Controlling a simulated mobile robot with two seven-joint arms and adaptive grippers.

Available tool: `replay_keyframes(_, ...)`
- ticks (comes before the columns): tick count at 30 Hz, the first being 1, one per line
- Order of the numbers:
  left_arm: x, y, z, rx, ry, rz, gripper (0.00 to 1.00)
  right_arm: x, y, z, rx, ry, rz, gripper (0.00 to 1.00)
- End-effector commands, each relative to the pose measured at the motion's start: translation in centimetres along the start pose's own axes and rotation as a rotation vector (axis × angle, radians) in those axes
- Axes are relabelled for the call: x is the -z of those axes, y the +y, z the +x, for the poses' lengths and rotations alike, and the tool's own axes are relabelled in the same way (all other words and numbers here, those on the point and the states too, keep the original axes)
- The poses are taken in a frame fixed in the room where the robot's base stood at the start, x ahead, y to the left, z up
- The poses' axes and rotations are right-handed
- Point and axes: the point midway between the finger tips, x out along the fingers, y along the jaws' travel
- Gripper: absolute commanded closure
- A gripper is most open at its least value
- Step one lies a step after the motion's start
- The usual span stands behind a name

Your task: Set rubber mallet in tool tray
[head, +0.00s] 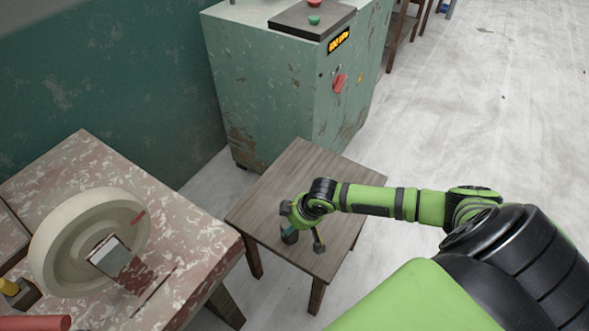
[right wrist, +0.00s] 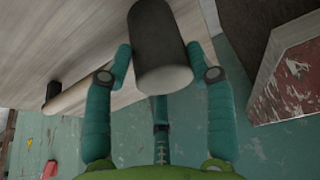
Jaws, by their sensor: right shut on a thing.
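My right gripper (head: 291,228) is over the small wooden table (head: 300,165). In the right wrist view its teal fingers (right wrist: 165,75) are shut on the dark cylindrical head of the rubber mallet (right wrist: 163,55). In the head view the mallet (head: 317,237) shows only in part beside the gripper. I cannot tell whether it touches the tabletop. I cannot make out a tool tray for certain. My left gripper is not in view.
A worn, paint-spattered workbench (head: 205,235) stands left of the small table and carries a large pale wheel (head: 65,235). A green cabinet (head: 270,90) stands behind. Floor at right is clear.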

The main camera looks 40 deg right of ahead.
Motion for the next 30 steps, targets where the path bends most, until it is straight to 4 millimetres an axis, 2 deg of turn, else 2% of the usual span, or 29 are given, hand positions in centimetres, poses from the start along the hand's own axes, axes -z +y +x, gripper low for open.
replay_keyframes(5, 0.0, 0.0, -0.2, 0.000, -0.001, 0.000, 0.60, 0.9, 0.2, -2.0, -0.003, 0.005, -0.003, 1.00)
replay_keyframes(8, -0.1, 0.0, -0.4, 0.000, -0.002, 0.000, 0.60, 1.8, 0.2, -3.8, -0.003, 0.007, -0.002, 1.00)
replay_keyframes(12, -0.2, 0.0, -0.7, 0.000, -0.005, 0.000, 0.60, -1.1, 0.5, -6.7, -0.006, -0.004, -0.005, 1.00)
replay_keyframes(21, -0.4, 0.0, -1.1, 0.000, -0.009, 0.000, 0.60, -5.0, 0.8, -12.1, -0.005, -0.002, -0.005, 1.00)
replay_keyframes(30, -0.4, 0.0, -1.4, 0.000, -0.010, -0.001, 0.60, -6.4, 1.0, -14.2, -0.003, 0.002, -0.002, 1.00)
